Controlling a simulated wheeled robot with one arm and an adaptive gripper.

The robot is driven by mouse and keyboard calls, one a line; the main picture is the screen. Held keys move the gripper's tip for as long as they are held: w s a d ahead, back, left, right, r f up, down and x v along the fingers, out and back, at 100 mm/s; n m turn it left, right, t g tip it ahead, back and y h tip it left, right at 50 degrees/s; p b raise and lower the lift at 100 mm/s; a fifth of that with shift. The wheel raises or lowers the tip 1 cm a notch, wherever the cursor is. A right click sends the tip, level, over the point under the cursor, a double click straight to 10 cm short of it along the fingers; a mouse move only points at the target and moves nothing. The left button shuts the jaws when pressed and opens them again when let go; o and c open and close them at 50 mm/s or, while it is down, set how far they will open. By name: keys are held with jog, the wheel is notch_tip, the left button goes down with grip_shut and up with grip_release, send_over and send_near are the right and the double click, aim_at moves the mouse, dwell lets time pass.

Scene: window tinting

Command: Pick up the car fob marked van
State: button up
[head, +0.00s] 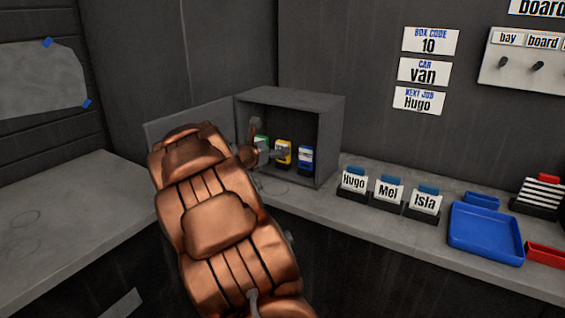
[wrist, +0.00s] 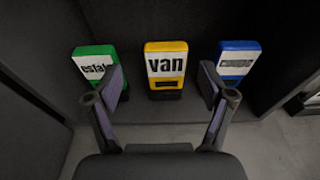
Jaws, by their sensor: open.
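The yellow fob marked "van" (wrist: 166,66) stands upright inside the box in the wrist view, between my two open fingers. It also shows in the head view (head: 284,151). My gripper (wrist: 160,92) is open and empty, its fingertips on either side of the van fob and apart from it. The green fob marked "estate" (wrist: 92,66) is to the left, partly covered by my left finger. My gripper (head: 262,146) is small and partly hidden behind my arm in the head view.
The grey open box (head: 330,135) has walls close around the fobs. Name holders for Hugo (head: 354,181), Mei (head: 389,192) and Isla (head: 425,202) stand right of it. A blue tray (head: 485,234) lies farther right. A wall card reads "CAR van" (head: 423,73).

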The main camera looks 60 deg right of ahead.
aim_at(283, 162)
jog(key=d, duration=0.1)
jog(key=d+f, duration=0.1)
jog(key=d, duration=0.2)
jog(key=shift+s+f, duration=0.3)
jog(key=shift+f, duration=0.05)
jog(key=shift+d, duration=0.45)
jog(key=shift+c, duration=0.2)
jog(key=c, duration=1.3)
jog(key=shift+o, duration=0.2)
